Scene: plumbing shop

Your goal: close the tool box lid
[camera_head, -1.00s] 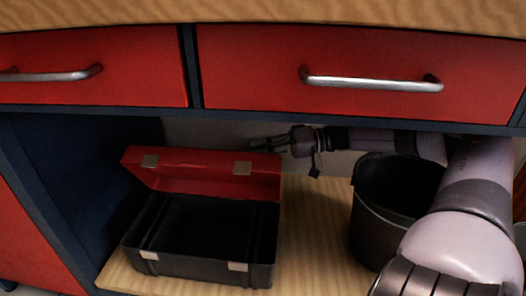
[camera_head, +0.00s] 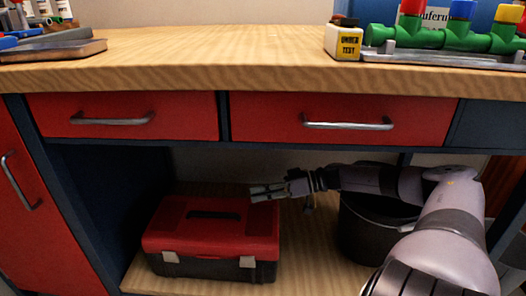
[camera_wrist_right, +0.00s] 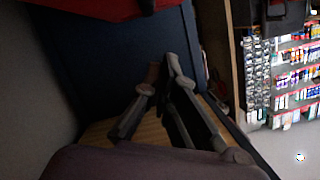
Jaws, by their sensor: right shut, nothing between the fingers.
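The tool box has a red lid (camera_head: 185,232) and a dark lower body (camera_head: 205,270). It stands on the shelf under the workbench in the head view. The lid lies down over the body, and the inside is hidden. Two light latches (camera_head: 248,262) show on its front, and a dark handle (camera_head: 213,214) lies on top. My right gripper (camera_head: 254,192) reaches in from the right, at the lid's back right edge. Its fingers are together and empty. I cannot tell if they touch the lid. The fingers also show in the right wrist view (camera_wrist_right: 162,68). My left gripper is out of view.
A dark bucket (camera_head: 365,235) stands on the wooden shelf (camera_head: 315,262) to the right of the tool box, behind my right arm. Red drawers (camera_head: 340,122) and the worktop (camera_head: 230,62) are above. Bare shelf lies between box and bucket.

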